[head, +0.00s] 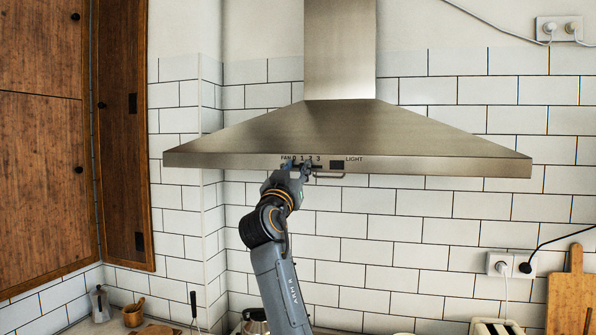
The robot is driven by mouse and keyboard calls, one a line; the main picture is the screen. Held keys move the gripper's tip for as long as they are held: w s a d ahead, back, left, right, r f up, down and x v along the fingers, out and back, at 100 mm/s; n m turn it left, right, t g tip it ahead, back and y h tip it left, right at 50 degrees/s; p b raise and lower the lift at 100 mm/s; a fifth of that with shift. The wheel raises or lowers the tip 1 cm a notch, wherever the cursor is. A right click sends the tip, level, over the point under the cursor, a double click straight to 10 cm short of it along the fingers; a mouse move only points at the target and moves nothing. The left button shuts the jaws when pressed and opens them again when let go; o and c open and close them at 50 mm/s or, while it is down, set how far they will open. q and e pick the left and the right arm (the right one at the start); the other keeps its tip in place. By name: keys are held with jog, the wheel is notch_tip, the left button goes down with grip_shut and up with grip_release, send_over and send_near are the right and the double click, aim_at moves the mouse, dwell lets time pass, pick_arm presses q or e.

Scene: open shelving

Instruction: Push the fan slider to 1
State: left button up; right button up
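A steel range hood (345,130) hangs on the wall. Its front strip has a control panel with the label FAN and the marks 0, 1, 2, 3 (306,159), and a dark light switch (337,165) beside the word LIGHT. My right gripper (318,171) is raised to the front strip, at and just below the fan marks. The fan slider cannot be made out; the gripper covers the area under the numbers. Whether the fingers touch the slider, or are open or shut, is too small to tell. My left gripper is out of view.
Wooden cabinets (45,140) stand at the left. The tiled wall (400,225) below the hood is clear around my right arm. A kettle (255,322), a toaster (497,327) and cutting boards (568,290) sit along the bottom. A plugged socket (511,264) is at right.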

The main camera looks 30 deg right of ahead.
jog(key=shift+s+d, duration=0.15)
jog(key=shift+s, duration=0.25)
jog(key=v, duration=1.1)
jog(key=shift+a+f, duration=0.25)
jog(key=shift+a, duration=0.25)
